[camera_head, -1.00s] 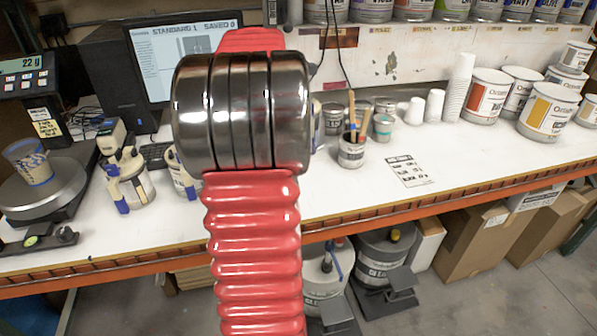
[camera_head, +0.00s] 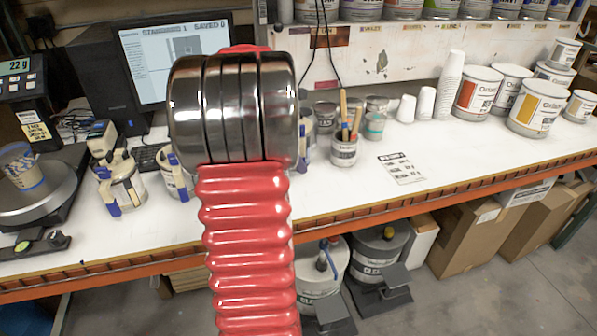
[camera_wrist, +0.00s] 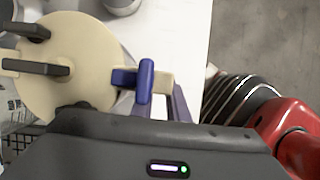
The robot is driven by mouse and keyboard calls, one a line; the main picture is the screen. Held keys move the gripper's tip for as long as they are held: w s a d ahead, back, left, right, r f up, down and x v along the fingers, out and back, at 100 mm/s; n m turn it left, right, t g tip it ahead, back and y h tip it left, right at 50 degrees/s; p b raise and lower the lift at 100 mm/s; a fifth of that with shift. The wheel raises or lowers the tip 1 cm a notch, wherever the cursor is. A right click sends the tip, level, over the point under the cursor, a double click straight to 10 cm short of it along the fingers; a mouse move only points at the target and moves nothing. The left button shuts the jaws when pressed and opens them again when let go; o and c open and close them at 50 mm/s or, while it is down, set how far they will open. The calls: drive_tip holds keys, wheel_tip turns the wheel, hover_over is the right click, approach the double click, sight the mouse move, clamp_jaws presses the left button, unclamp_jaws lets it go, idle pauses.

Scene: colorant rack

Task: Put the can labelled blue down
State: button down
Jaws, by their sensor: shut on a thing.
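In the wrist view, a can with a round cream lid (camera_wrist: 85,50), dark lid parts and a blue-tipped handle (camera_wrist: 146,80) sits close in front of my gripper (camera_wrist: 158,98). The jaws are shut on the handle. The can's label is not visible, so I cannot read its name. Two similar cans with blue handle parts, a left one (camera_head: 127,188) and a right one (camera_head: 178,178), stand on the white bench (camera_head: 330,195).
A scale (camera_head: 45,205) with a cup stands at the left, before a monitor (camera_head: 160,50). A tool pot (camera_head: 344,152), paper cups (camera_head: 449,90) and paint cans (camera_head: 535,107) stand along the bench. Bare bench lies around the printed sheet (camera_head: 400,168).

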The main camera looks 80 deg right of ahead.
drive_tip(key=shift+f, duration=1.75)
drive_tip(key=c, duration=1.7)
unclamp_jaws()
drive_tip(key=shift+f, duration=0.2)
drive_tip(key=shift+r, duration=0.15)
drive_tip(key=v, duration=1.2)
